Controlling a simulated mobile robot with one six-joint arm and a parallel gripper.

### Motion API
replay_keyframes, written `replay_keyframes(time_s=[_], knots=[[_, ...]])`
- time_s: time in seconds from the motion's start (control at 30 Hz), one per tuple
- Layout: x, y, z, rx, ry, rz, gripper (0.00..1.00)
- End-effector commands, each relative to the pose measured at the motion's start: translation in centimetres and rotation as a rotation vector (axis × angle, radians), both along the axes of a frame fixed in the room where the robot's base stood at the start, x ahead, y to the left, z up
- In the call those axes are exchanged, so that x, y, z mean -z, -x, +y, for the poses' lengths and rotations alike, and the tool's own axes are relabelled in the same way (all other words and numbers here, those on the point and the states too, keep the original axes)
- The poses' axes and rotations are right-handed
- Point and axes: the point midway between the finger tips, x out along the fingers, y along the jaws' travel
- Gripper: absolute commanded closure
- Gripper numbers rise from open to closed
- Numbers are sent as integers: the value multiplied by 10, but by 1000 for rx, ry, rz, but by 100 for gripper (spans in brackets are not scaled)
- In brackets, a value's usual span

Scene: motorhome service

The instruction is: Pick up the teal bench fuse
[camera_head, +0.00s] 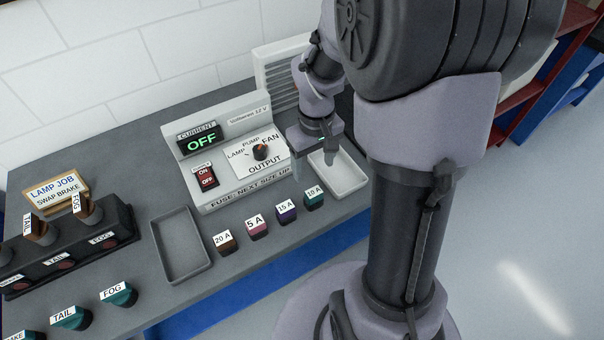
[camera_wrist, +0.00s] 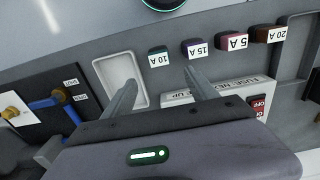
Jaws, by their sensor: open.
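The teal bench fuse (camera_head: 314,201) with a white 10 A label stands at the right end of a row of fuses on the grey bench. It also shows in the wrist view (camera_wrist: 158,58), upright and in the clear, just beyond my fingertips. My gripper (camera_head: 313,162) is open and empty, pointing down above the bench between the power supply and the white tray. In the wrist view my gripper (camera_wrist: 160,78) has its two fingers spread, with the fuse apart from both.
The purple 15 A fuse (camera_head: 286,212) stands close beside it, then the pink 5 A (camera_head: 257,228) and brown 20 A (camera_head: 225,243) fuses. The power supply (camera_head: 205,130) reads OFF. A white tray (camera_head: 350,184) and an empty grey tray (camera_head: 182,279) flank the row.

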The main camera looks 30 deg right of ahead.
Motion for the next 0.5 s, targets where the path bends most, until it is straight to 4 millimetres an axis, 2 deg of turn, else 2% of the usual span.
replay_keyframes(time_s=[0.03, 0.1, 0.2, 0.33, 0.5], knots=[[21, 1, 0, 0, -2, 4, 33], [40, 1, 0, 2, -2, 4, 33], [59, 1, 0, 0, -1, 1, 33], [72, 2, 0, 2, -1, 0, 33], [107, 8, -1, 2, -1, 2, 33]])
